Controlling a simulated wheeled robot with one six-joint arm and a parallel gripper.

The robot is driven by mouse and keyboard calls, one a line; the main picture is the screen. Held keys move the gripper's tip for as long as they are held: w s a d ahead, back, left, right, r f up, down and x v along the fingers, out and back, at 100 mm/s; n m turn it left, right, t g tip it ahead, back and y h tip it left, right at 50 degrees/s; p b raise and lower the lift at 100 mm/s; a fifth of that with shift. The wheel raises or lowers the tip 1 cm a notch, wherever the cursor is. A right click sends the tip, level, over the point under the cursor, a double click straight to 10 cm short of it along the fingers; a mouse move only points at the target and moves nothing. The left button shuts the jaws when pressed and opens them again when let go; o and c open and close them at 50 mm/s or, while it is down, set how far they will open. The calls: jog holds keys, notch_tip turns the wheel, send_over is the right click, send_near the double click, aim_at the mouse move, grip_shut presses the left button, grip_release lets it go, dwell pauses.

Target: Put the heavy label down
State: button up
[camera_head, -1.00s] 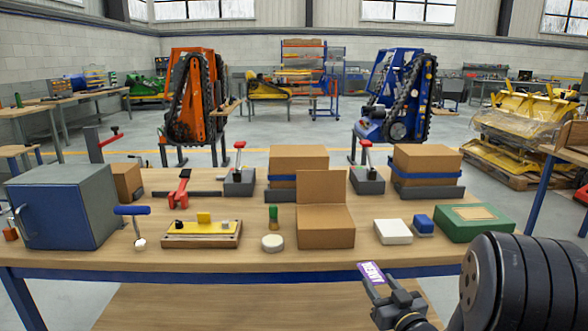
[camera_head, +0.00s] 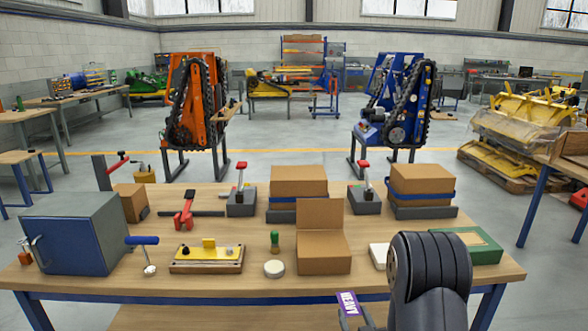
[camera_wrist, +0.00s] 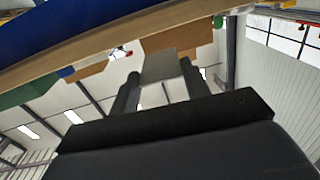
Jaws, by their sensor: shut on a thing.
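The heavy label is a small purple tag with white "HEAVY" lettering (camera_head: 348,303), low in the head view just in front of the workbench's front edge. My gripper (camera_head: 357,320) is shut on it and holds it tilted in the air; the black arm hides part of the gripper. In the wrist view the label shows as a plain grey plate (camera_wrist: 162,66) between the two dark fingertips, its lettered face out of sight. An orange tracked carrier (camera_head: 196,105) and a blue tracked carrier (camera_head: 393,100) stand on stands behind the bench.
The workbench (camera_head: 180,284) holds a blue-doored cabinet (camera_head: 75,232), an open cardboard box (camera_head: 322,250), a yellow-topped fixture (camera_head: 207,258), a white block (camera_head: 379,256) and a green case (camera_head: 475,245). Two strapped cartons stand behind. The bench's front strip is mostly clear.

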jog(key=shift+m+h, duration=0.4)
jog(key=shift+h, duration=0.3)
jog(key=r+p, duration=0.4)
jog(key=shift+s+p, duration=0.4)
jog(key=h+p, duration=0.1)
jog(key=p, duration=0.2)
send_near(357, 309)
jog(key=shift+w+a+f+m, duration=0.1)
jog(key=shift+w+a+m, duration=0.3)
jog(key=shift+w, duration=0.3)
dwell(3.8)
